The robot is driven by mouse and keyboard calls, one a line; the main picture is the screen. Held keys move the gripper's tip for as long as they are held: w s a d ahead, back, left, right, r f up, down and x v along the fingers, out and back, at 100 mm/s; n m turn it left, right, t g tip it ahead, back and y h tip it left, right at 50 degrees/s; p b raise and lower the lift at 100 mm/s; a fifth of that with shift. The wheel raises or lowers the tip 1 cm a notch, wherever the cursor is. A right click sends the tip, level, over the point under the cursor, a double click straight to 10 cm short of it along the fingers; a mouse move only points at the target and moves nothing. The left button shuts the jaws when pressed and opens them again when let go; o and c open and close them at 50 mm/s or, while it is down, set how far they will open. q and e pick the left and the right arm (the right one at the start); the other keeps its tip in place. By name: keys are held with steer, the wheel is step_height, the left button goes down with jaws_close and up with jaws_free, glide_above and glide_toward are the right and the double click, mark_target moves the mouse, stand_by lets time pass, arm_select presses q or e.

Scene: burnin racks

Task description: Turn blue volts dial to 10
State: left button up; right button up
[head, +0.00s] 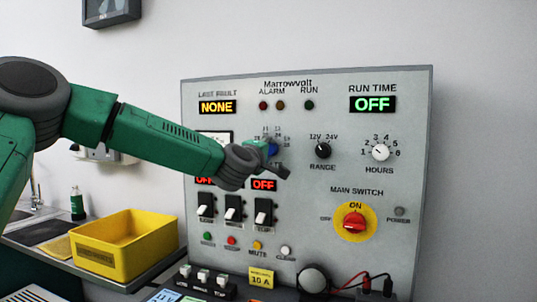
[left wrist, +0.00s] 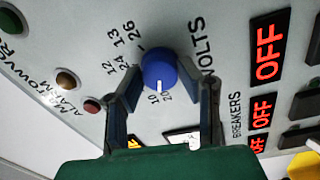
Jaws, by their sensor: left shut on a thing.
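The blue volts dial (head: 272,148) is on the grey panel (head: 310,210), left of the black range dial (head: 323,150). In the head view my left gripper (head: 275,155) covers much of the dial and its scale. In the left wrist view the round blue dial (left wrist: 159,68) sits between the two fingers of my left gripper (left wrist: 165,78), which is shut on it. The dial's white pointer faces down in that picture, toward the printed 10 and 20 marks. The marks 12, 24, 13 and 26 show on its far side. My right gripper is not in view.
Breaker switches (head: 234,209) and coloured buttons are below my left gripper. The white hours dial (head: 380,152) and the red main switch (head: 354,223) are to the right. A yellow bin (head: 147,262) stands on the bench at the left.

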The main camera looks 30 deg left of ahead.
arm_select(q)
steer(key=shift+f, duration=0.55)
steer(key=o, duration=1.1)
steer(key=shift+o, duration=0.2)
steer(key=shift+w+a+r, duration=0.1)
steer(key=shift+w, duration=0.05)
steer(key=shift+r, duration=0.1)
steer(key=v, duration=1.2)
steer(key=shift+w, duration=0.1)
